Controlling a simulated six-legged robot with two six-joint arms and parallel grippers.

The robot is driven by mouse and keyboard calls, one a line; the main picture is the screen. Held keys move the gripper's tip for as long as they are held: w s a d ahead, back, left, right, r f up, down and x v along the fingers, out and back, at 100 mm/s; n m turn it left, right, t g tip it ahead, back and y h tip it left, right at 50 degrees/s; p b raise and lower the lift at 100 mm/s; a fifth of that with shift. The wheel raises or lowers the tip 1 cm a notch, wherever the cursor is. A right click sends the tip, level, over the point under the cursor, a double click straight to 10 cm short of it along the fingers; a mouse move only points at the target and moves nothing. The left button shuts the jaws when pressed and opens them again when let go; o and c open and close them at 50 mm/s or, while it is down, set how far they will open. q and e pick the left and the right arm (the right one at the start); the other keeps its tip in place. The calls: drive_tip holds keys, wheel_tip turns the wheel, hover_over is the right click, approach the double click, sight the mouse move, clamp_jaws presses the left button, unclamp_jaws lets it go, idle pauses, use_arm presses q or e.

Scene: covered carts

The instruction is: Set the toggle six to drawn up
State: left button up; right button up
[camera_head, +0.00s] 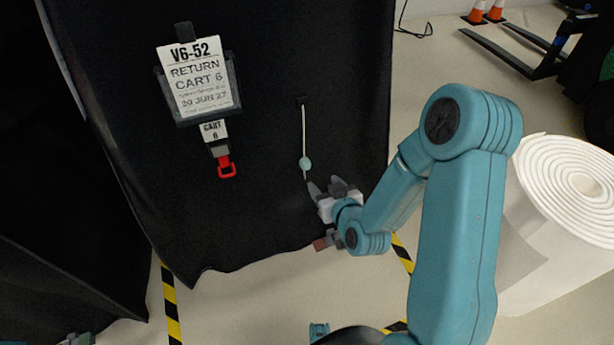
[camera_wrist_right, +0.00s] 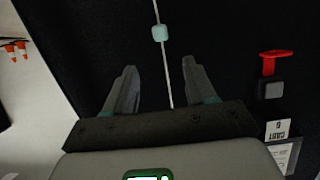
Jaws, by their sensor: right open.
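The toggle (camera_head: 305,163) is a small pale teal bead on a thin white cord (camera_head: 303,130) hanging down the black cover of cart 6. It sits low on the cord, with a short tail below it. The toggle (camera_wrist_right: 160,33) also shows in the right wrist view, beyond the fingertips. My right gripper (camera_head: 325,187) is open and empty just below and right of the toggle, apart from it. In the right wrist view the cord's tail runs between the open fingers (camera_wrist_right: 159,66). A piece of my left gripper (camera_head: 76,340) shows at the bottom left edge, its fingers not clear.
A label holder (camera_head: 198,80) reading "Return cart 6" and a red pull (camera_head: 227,168) hang left of the cord. Another black-covered shape (camera_head: 50,250) stands at left. A white roll (camera_head: 560,220) stands at right. Striped tape (camera_head: 170,300) marks the floor.

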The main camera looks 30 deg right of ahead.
sight(307, 165)
use_arm(q)
wheel_tip(307, 165, down, 3)
drive_tip(key=shift+r+b, duration=0.1)
drive_tip(key=shift+b, duration=0.6)
use_arm(e)
drive_tip(key=x, duration=1.3)
drive_tip(key=shift+w+a, duration=0.1)
drive_tip(key=shift+w, duration=0.05)
drive_tip(key=shift+c, duration=0.3)
